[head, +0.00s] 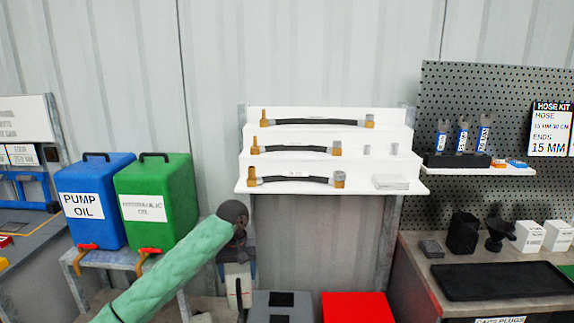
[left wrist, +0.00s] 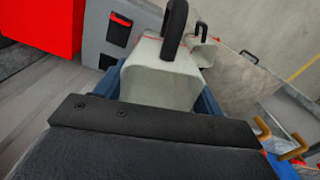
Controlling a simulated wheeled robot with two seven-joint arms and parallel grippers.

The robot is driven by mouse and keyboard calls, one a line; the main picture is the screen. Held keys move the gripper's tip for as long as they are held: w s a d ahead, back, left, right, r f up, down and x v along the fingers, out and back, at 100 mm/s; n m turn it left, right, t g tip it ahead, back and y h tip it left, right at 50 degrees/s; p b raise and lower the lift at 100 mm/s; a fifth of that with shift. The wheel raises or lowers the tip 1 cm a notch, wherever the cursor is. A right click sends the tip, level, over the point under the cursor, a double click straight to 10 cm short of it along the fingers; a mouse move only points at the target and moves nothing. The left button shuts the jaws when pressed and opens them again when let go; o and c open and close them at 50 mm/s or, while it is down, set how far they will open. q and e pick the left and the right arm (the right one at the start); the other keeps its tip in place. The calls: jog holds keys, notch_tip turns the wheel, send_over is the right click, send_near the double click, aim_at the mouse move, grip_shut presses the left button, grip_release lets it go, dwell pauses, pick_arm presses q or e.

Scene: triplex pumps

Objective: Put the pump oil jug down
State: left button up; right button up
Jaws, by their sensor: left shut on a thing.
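My left gripper (head: 238,268) hangs below the end of my green-sleeved arm, right of the oil tanks. In the left wrist view, its blue fingers (left wrist: 163,88) are shut around a pale cream jug (left wrist: 148,85) with a black handle. The jug shows only partly in the head view (head: 233,287), low beneath the gripper. No label on it is readable. I cannot tell whether its base touches anything. My right gripper is in neither view.
A blue PUMP OIL tank (head: 112,180) and a green oil tank (head: 160,185) stand on a metal stand at left. A grey box (head: 270,308) and red box (head: 357,308) are right of the jug. Another pale jug (left wrist: 203,52) is close by. White hose shelves (head: 290,188) stand behind.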

aim_at(232, 294)
pick_arm(q)
jog(key=shift+m, duration=0.7)
jog(key=s, duration=0.2)
jog(key=s+f, duration=0.1)
jog(key=s, duration=0.4)
jog(key=shift+a+f+b, duration=0.25)
jog(key=shift+f+b, duration=0.05)
jog(key=shift+b, duration=0.1)
jog(key=s+a+f+b, duration=0.1)
jog(key=s+a+f, duration=0.4)
jog(key=s+f, duration=0.4)
jog(key=shift+s+a+m+b, duration=0.3)
jog(key=shift+s+a+b, duration=0.05)
jog(key=shift+s, duration=0.35)
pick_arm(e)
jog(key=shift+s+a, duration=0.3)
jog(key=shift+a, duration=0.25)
pick_arm(q)
jog(key=shift+f, duration=0.1)
